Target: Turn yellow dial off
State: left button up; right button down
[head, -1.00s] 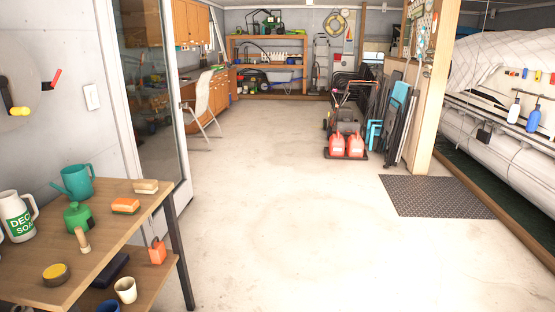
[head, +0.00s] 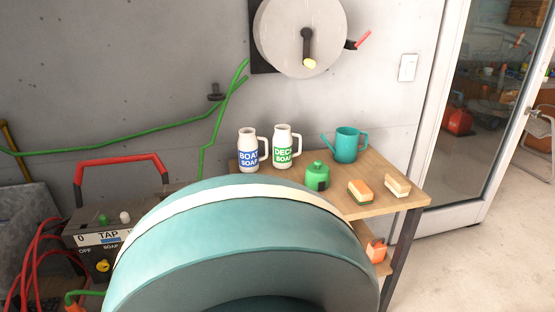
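The yellow dial (head: 103,266) is a small round knob on the front of a dark machine box at the lower left of the head view. A pale label panel (head: 100,239) above it carries the words "OFF" and "TAP" and a "0"; another word is partly cut off. I cannot tell which way the dial points. A green knob (head: 103,219) and a white knob (head: 125,217) stand on the box top. A red handle (head: 120,163) arches over it. A large teal rounded form hides the box's right side. Neither of my grippers is in view.
A wooden table (head: 408,199) holds two soap jugs, a green container, a teal watering can and brushes or sponges. Red hoses (head: 38,262) lie left of the machine. A wall reel (head: 300,38) has a crank. Free floor (head: 455,262) shows right of the table.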

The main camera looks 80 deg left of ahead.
aim_at(103, 266)
jog(key=u, duration=1.75)
jog(key=i+j+u, duration=0.15)
jog(key=u, duration=1.65)
jog(key=i+l+u, duration=0.2)
jog(key=i+u, duration=0.15)
jog(key=i+l+u, duration=0.35)
